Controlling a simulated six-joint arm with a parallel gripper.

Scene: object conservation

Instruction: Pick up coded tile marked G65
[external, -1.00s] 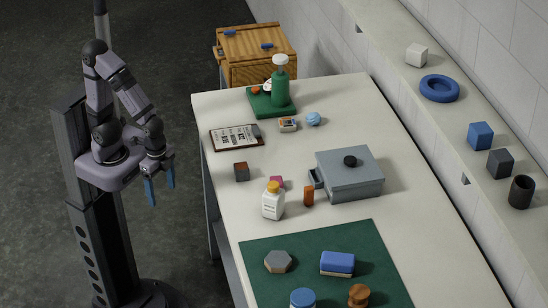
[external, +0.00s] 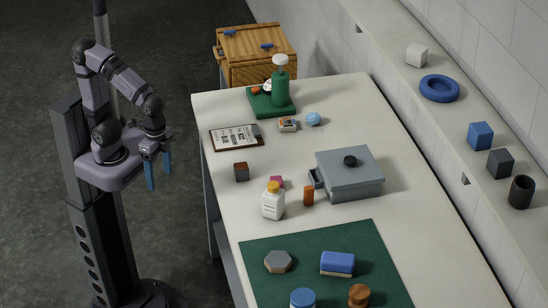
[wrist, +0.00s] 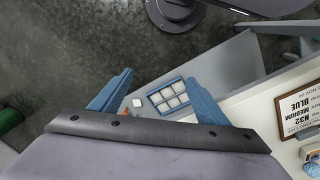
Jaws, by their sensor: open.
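In the external view my gripper (external: 159,180) hangs empty to the left of the table, with its blue fingers pointing down. In the wrist view its two fingers (wrist: 159,76) are spread apart with nothing held between them. Beyond them, a blue-framed tray (wrist: 163,105) shows several pale square pieces in its compartments. A small white square piece (wrist: 137,102) lies to its left. No code is readable on these pieces, so I cannot tell whether one is the tile marked G65.
Open floor surrounds my arm.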

